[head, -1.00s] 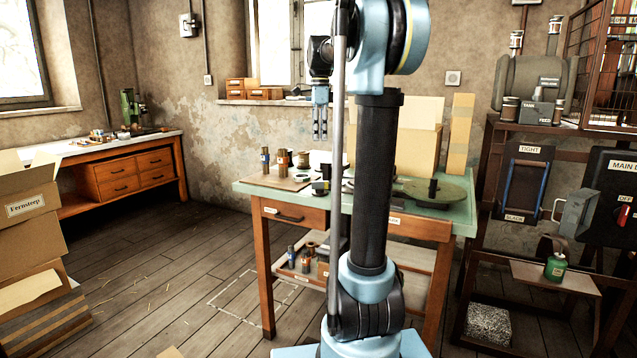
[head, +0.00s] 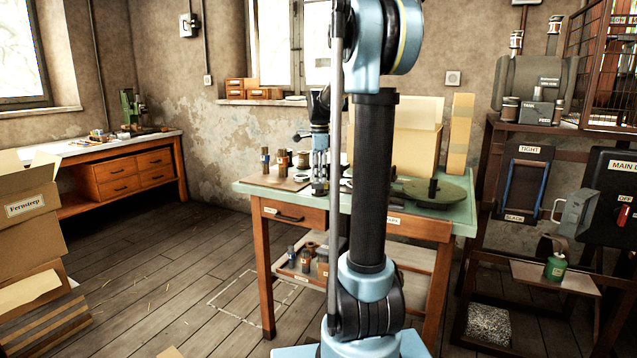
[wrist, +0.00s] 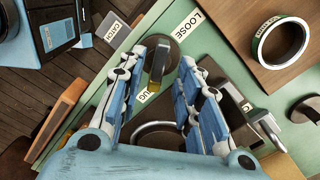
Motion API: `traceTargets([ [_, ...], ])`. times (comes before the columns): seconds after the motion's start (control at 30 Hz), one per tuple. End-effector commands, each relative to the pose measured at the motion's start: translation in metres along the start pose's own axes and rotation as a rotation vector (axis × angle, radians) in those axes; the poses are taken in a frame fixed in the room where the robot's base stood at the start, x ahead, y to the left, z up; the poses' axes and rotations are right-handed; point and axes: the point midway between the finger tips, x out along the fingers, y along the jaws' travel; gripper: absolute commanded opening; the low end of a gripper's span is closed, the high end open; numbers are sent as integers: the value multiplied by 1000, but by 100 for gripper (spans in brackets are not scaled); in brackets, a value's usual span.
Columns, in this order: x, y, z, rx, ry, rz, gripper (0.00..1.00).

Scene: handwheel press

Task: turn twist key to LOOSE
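The twist key (wrist: 160,62) is a dark grey bar on a round base on the green tabletop, seen in the wrist view. One end of its bar lies by a white label ending in "UG" (wrist: 147,93), partly hidden by my finger. The "LOOSE" label (wrist: 187,25) is up and to the right of the key. My gripper (wrist: 169,60) is open, with one finger on each side of the key. I cannot tell whether either finger touches it. In the head view my gripper (head: 320,182) is low over the table, and the key cannot be made out there.
A labelled ring (wrist: 283,42) lies on a brown board right of the key.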

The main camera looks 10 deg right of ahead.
Motion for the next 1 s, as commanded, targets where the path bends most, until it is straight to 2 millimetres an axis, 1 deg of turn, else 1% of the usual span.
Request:
traceTargets([
  [0.03, 6, 0, 0, 0, 0, 0, 32],
  [0.2, 18, 0, 0, 0, 0, 0, 32],
  [0.57, 21, 0, 0, 0, 0, 0, 32],
  [0.6, 21, 0, 0, 0, 0, 0, 23],
  [0.67, 21, 0, 0, 0, 0, 0, 9],
  [0.7, 21, 0, 0, 0, 0, 0, 0],
  [0.83, 21, 0, 0, 0, 0, -1, 0],
  [0.87, 21, 0, 3, -1, 0, -1, 0],
  [1.0, 21, -1, 2, -7, 0, -3, 0],
])
